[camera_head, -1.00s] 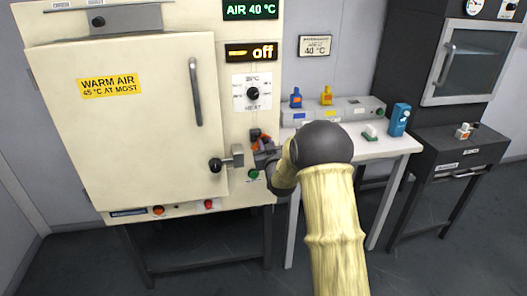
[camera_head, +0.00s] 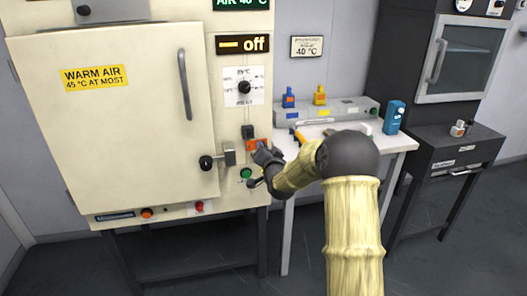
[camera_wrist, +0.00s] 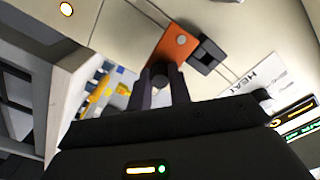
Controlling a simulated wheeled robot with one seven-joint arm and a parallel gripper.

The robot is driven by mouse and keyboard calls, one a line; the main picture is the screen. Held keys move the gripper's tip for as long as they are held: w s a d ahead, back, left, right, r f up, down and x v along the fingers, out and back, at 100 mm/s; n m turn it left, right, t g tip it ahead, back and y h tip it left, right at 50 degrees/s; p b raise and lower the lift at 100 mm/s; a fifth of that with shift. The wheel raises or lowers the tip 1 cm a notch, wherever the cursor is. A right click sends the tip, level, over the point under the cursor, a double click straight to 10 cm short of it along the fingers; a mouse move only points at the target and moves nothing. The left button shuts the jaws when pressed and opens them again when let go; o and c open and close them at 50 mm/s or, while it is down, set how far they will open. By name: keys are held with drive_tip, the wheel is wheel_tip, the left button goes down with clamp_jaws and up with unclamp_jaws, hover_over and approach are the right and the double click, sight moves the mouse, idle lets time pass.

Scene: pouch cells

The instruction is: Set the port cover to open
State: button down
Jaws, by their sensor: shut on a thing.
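The port cover is a small orange plate (camera_head: 259,145) on the cream cabinet's front, right of the door. It also shows in the wrist view (camera_wrist: 160,50), with a dark round knob (camera_wrist: 160,72) at its lower edge. In the head view my gripper (camera_head: 262,155) partly hides the plate.
The door latch (camera_head: 218,161) and a green button (camera_head: 246,173) are close to my gripper. A dial (camera_head: 244,87) is above. A white bench (camera_head: 390,143) with bottles stands right; a dark oven cabinet (camera_head: 460,60) is beyond it.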

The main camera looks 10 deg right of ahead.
drive_tip(key=shift+d+f+m, duration=0.15)
drive_tip(key=shift+f+m, duration=0.05)
drive_tip(key=shift+m, duration=0.3)
drive_tip(key=c, duration=1.3)
unclamp_jaws()
drive_tip(key=s, duration=1.7)
drive_tip(key=shift+s, duration=0.25)
